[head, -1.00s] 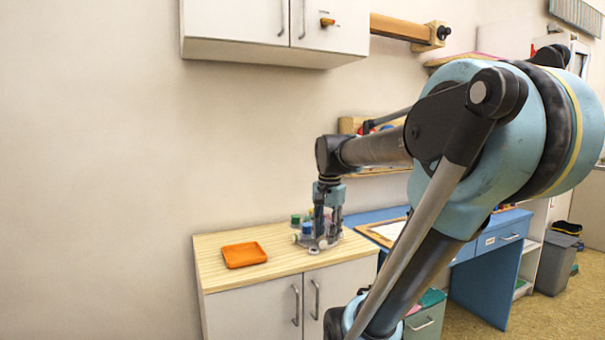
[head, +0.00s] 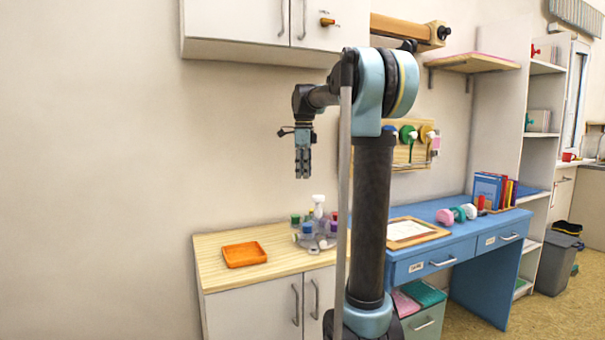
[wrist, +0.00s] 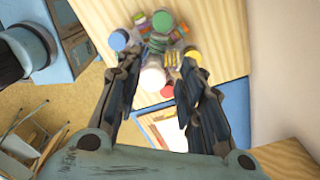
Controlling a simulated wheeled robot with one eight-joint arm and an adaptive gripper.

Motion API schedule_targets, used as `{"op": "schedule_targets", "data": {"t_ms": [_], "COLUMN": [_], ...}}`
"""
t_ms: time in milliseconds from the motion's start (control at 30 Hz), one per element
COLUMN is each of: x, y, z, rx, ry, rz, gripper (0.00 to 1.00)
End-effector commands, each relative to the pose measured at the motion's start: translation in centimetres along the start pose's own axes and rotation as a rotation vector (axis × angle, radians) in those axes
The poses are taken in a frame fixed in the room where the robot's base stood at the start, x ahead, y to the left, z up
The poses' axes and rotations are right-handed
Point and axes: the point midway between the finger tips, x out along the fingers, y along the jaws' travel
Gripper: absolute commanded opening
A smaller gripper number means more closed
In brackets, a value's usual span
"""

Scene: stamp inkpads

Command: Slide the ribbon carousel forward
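The ribbon carousel (head: 313,246) is a grey base with blue, green, purple and white pieces around a white upright post. It stands on the light wooden cabinet top (head: 212,270), right of the orange tray. My gripper (head: 302,177) hangs in the air above it, pointing down and apart from it. In the wrist view the fingers of my gripper (wrist: 158,75) are spread with nothing between them that they touch. The carousel's coloured pieces and the round white post top (wrist: 153,76) show below, beyond the fingertips. My arm column hides the cabinet's right end in the head view.
An orange tray (head: 244,254) lies on the cabinet top to the left. A blue desk (head: 452,248) with a framed sheet (head: 408,232) stands to the right. White wall cabinets (head: 262,27) hang above. The air around my gripper is clear.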

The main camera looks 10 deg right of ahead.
Motion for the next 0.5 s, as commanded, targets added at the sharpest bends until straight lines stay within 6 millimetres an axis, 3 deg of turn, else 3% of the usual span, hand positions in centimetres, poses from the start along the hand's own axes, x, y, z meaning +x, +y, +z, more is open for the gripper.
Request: {"op": "schedule_targets", "data": {"t_ms": [333,500], "x": [0.1,1.3], "y": [0.0,0.0], "z": [0.0,0.0], "rx": [0.002,0.001], "ry": [0.0,0.0], "rz": [0.0,0.0], "gripper": [0.35,0.35]}}
